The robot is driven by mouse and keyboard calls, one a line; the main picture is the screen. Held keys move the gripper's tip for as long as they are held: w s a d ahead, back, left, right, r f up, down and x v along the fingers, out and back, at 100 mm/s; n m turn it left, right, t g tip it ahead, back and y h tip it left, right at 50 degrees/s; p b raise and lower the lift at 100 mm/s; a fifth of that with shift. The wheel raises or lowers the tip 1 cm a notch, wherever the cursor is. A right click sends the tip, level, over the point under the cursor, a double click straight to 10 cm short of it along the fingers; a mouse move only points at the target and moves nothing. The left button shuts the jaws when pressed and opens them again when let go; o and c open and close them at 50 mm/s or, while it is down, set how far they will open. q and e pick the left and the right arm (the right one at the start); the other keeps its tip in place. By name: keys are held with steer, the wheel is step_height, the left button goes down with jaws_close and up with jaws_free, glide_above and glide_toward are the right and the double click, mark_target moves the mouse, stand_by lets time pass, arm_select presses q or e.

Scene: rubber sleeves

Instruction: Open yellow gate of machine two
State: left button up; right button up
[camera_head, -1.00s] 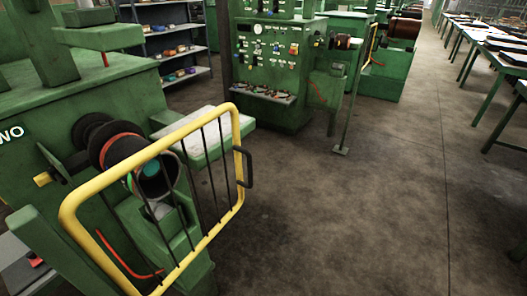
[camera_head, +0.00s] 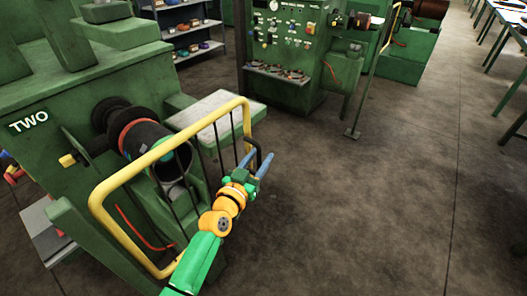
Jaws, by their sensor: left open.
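The yellow gate (camera_head: 152,157) is a tubular frame with dark vertical bars. It stands closed across the front of the green machine marked TWO (camera_head: 28,121), before its dark cylinder (camera_head: 147,139). A black handle (camera_head: 258,149) sits on the gate's right post. My left gripper (camera_head: 257,160) has blue fingers spread apart. It is at the handle, with the handle showing just behind and between the fingers; I cannot tell whether they touch it. My left arm hides the gate's lower right corner. My right gripper is not in view.
A light-topped side table (camera_head: 217,115) juts out behind the gate. Another green machine with a control panel (camera_head: 285,50) stands behind, with a shelf (camera_head: 188,28) of coloured parts to its left. The concrete floor (camera_head: 350,210) to the right is clear.

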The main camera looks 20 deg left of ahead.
arm_select(q)
steer(key=w, duration=0.2)
steer(key=shift+w+d, duration=0.2)
steer(key=shift+w, duration=0.2)
jaws_close()
stand_by(1.2)
